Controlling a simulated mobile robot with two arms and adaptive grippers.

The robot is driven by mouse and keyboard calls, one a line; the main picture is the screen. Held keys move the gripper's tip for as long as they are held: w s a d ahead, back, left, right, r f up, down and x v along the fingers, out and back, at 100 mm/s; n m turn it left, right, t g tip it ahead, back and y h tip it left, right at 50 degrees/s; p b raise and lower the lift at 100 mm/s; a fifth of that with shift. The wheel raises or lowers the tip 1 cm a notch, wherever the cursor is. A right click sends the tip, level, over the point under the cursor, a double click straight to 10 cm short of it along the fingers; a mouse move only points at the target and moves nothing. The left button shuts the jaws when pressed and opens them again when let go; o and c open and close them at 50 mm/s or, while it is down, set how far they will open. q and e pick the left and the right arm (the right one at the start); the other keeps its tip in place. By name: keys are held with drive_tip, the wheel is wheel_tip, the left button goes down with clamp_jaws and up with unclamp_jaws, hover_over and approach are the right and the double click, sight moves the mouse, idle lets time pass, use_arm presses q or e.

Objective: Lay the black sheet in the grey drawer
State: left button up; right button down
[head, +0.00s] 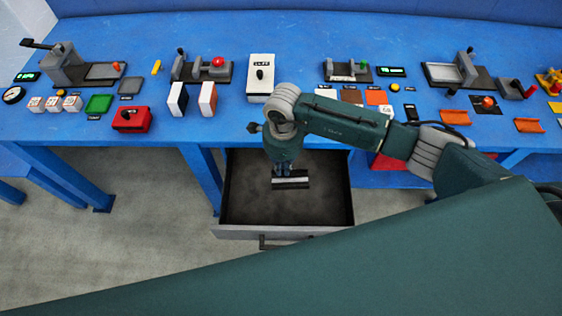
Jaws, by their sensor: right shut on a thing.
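The grey drawer (235,232) is pulled open below the blue bench, with a dark, bare floor inside. My right gripper (283,173) points down over the drawer opening and is shut on the black sheet (291,185). The sheet looks small and dark, with a pale strip along it. It is inside the drawer's outline as seen from above; I cannot tell whether it touches the floor. The gripper hides part of the sheet's far side. My left gripper is not in view.
The blue bench (330,28) carries several fixtures and small blocks, including a white switch box (261,70) and a red box (131,119) near its front edge. Bench legs stand left of the drawer. A red object is partly hidden behind my right arm.

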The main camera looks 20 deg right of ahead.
drive_tip(key=shift+w+a+f+m, duration=0.1)
drive_tip(key=shift+w+f+m, duration=0.05)
drive_tip(key=shift+m, duration=0.15)
drive_tip(key=shift+a+f+b, duration=0.1)
drive_tip(key=shift+f+b, duration=0.35)
drive_tip(key=shift+f, duration=0.15)
wheel_tip(320, 180, down, 17)
drive_tip(key=b, duration=1.3)
drive_tip(key=shift+f+b, duration=0.85)
drive_tip(key=shift+b, duration=0.1)
drive_tip(key=shift+f, duration=0.2)
drive_tip(key=shift+f+b, duration=0.5)
drive_tip(key=shift+b, duration=0.15)
drive_tip(key=shift+f, duration=0.1)
